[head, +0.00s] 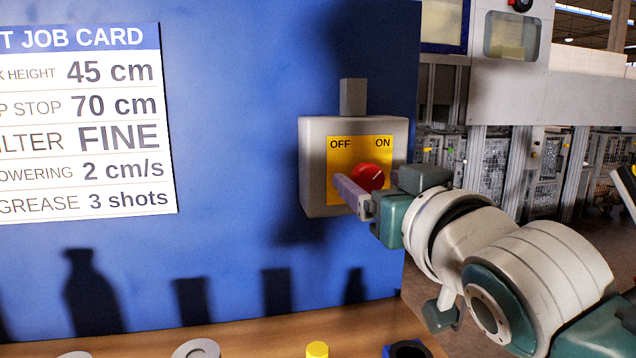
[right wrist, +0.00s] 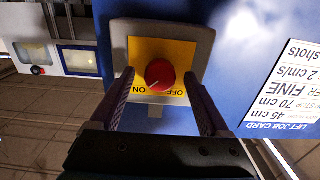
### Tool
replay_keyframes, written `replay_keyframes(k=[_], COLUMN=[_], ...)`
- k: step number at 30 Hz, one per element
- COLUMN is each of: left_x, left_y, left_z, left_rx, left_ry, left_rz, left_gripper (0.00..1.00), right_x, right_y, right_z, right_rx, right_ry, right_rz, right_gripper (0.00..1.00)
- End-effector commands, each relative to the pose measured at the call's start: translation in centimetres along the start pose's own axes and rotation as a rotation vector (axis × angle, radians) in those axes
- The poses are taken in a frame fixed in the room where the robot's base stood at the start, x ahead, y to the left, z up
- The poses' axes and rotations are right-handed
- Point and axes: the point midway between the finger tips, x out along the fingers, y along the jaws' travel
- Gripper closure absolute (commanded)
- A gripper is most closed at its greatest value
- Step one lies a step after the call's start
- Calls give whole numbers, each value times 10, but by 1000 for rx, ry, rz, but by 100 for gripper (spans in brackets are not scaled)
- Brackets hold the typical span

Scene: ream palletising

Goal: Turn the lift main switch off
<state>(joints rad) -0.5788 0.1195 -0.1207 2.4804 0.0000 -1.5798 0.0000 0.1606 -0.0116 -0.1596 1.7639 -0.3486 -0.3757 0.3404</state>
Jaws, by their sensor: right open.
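The lift main switch is a grey box (head: 313,165) on a blue panel, with a yellow plate (head: 340,165) marked OFF at left and ON at right. Its red knob (head: 370,177) has a white pointer line aimed up and right, towards ON. The knob also shows in the right wrist view (right wrist: 160,73), where the plate is upside down. My right gripper (head: 378,190) is open in front of the switch. In the right wrist view its fingers stand on either side of the knob, with visible gaps; contact is not seen. My left gripper is out of view.
A job card (head: 85,120) is on the blue panel (head: 240,100) at left. Below is a wooden surface (head: 270,335) with a yellow-capped item (head: 317,349) and several other items along the bottom edge. Grey machinery (head: 510,90) stands behind at right.

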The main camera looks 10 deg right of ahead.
Motion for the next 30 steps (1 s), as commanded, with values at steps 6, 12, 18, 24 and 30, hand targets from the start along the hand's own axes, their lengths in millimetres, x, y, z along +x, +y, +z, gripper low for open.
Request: replay_keyframes(k=[6,12,18,24,30], left_x=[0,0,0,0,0], left_y=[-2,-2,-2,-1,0], left_z=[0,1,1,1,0], left_rx=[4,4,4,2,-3], left_ry=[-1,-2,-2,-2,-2], left_rz=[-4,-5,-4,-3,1], left_gripper=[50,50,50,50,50], right_x=[0,0,0,0,0], right_y=[0,0,0,0,0], right_z=[0,0,0,0,0], right_rx=[0,0,0,0,-4], right_ry=[0,0,0,0,0], right_rz=[0,0,0,0,0], right_gripper=[32,54,77,99,100])
